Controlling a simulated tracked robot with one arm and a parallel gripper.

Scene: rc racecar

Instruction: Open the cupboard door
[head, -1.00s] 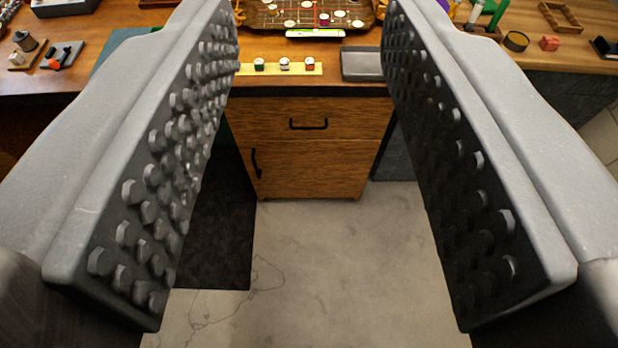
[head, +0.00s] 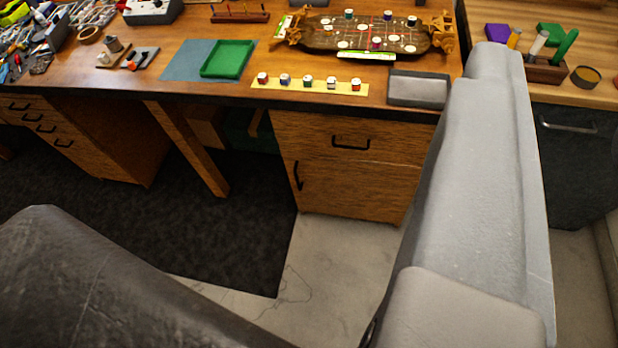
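The wooden cupboard stands under the worktop in the middle of the view. Its lower door (head: 352,192) looks shut and has a black vertical handle (head: 297,176) near its left edge. My gripper (head: 494,60) shows as a long grey finger on the right, overlapping the cupboard's right side in the picture. Its studded inner face and a second finger cannot be made out, so the opening is unclear. A dark part of mine (head: 120,285) fills the lower left. The door handle is in clear sight, and nothing is seen touching it.
A drawer (head: 325,138) with a black handle sits above the door. The worktop (head: 215,98) holds a green tray (head: 227,58), a grey tray (head: 415,88) and small bottles. A dark mat (head: 220,245) and pale floor (head: 335,265) lie in front; a table leg (head: 190,150) stands left.

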